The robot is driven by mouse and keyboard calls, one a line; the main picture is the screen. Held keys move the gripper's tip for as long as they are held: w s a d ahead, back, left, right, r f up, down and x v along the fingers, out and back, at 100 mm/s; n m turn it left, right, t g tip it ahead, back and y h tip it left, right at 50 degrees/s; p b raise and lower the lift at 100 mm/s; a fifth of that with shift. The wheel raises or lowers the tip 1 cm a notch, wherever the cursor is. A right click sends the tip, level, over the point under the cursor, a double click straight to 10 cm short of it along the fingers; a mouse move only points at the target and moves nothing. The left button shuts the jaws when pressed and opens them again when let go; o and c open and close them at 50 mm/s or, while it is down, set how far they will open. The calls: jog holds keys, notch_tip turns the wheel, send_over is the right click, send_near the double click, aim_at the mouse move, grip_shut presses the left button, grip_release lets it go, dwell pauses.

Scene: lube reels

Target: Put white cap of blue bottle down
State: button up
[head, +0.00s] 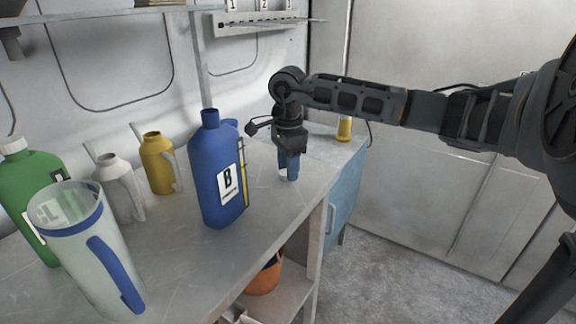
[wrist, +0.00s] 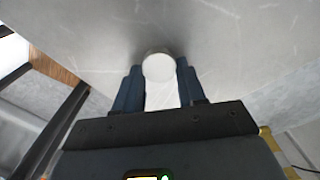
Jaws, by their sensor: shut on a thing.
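The white cap (wrist: 158,67) is between the fingertips of my gripper (wrist: 159,80) in the wrist view, with a finger on each side. The gripper is shut on it. In the head view my gripper (head: 288,174) points down over the worktop, right of the blue bottle, and only a little white shows at its fingers. Whether the cap touches the worktop I cannot tell. The blue bottle (head: 212,170), labelled B, stands upright on the worktop with its neck uncapped.
A clear jug (head: 85,250) with blue handle, a green bottle (head: 35,185) with white cap, a grey can (head: 117,190) and a yellow can (head: 158,162) stand left of the blue bottle. The worktop (head: 190,275) ends right of my gripper. An orange bucket (head: 265,277) sits below.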

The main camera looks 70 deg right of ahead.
jog(key=shift+f, duration=0.25)
jog(key=o, duration=1)
jog(key=shift+r, duration=0.1)
notch_tip(320, 180, up, 12)
jog(key=b, duration=0.1)
jog(key=shift+b, duration=0.3)
